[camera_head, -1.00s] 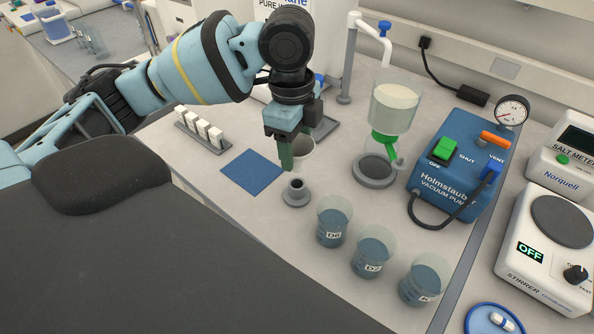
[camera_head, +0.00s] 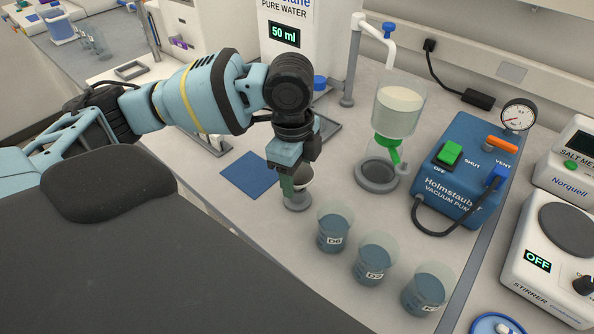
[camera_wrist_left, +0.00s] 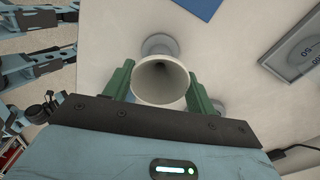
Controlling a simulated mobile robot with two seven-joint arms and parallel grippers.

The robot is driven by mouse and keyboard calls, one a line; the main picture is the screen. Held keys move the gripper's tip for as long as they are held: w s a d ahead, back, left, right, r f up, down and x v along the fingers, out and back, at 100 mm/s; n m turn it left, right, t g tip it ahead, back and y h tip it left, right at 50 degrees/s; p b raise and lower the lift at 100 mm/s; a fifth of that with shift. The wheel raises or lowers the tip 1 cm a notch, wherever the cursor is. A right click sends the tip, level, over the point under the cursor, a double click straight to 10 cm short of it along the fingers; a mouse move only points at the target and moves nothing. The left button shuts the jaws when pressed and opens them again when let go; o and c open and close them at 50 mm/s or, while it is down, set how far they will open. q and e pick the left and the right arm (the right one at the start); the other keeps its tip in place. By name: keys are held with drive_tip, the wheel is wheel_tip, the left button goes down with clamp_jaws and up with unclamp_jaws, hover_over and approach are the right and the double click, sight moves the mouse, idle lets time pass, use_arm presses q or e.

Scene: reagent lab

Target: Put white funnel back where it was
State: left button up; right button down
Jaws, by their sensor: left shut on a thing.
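My left gripper (camera_head: 294,188) is shut on the white funnel (camera_head: 305,172), which is mostly hidden behind the fingers in the head view. In the left wrist view the funnel (camera_wrist_left: 160,80) sits between the two green fingers (camera_wrist_left: 160,92), its wide mouth facing the camera. A small grey round stand (camera_head: 297,204) is right below the gripper. The stand (camera_wrist_left: 159,44) also shows just past the funnel's rim in the left wrist view. I cannot tell whether the funnel touches the stand. My right gripper is not in view.
Several labelled beakers stand close by, the nearest one (camera_head: 334,231) just right of the stand. A blue mat (camera_head: 249,174) lies to the left. A filter flask (camera_head: 396,112) and a blue vacuum pump (camera_head: 455,175) stand to the right.

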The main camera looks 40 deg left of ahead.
use_arm(q)
drive_tip(key=shift+f, duration=0.2)
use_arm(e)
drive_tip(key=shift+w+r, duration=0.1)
use_arm(q)
drive_tip(key=shift+f, duration=0.15)
drive_tip(key=o, duration=1)
drive_tip(key=shift+c, duration=0.2)
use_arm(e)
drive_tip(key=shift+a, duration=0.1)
use_arm(q)
drive_tip(key=shift+r, duration=0.3)
wheel_tip(320, 180, up, 12)
drive_tip(key=p, duration=0.1)
drive_tip(key=shift+a+p, duration=0.3)
drive_tip(key=shift+a, duration=0.05)
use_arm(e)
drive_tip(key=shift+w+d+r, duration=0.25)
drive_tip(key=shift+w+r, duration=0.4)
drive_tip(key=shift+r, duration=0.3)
